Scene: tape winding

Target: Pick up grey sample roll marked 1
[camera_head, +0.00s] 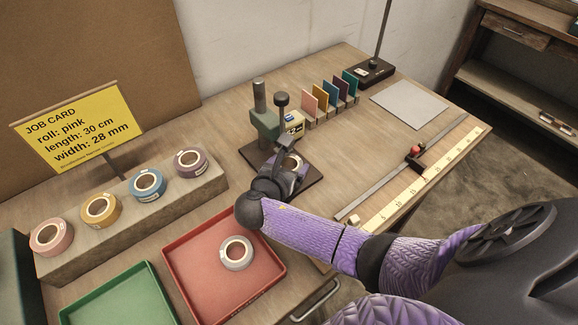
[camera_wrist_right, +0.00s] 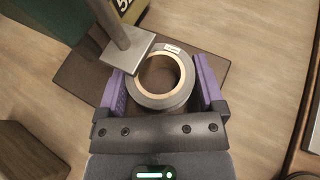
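A grey roll with a tan core (camera_wrist_right: 146,98) sits at the dark base plate of the green stand, with a small label too small to read. It also shows partly behind my gripper in the head view (camera_head: 292,160). My right gripper (camera_wrist_right: 163,85) has its purple fingers on either side of this roll. They lie very close to it, and I cannot tell whether both touch. A second grey roll (camera_head: 236,252) lies flat in the red tray (camera_head: 190,290). No mark 1 is legible on either roll. My left gripper is not in view.
The green stand (camera_head: 262,122) with its post and grey block (camera_wrist_right: 128,48) rises close to my right gripper. Pink, yellow, blue and purple rolls stand on a grey block (camera_head: 130,222) at left. A green tray (camera_head: 110,300) is in front. A ruler (camera_head: 425,180) lies right.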

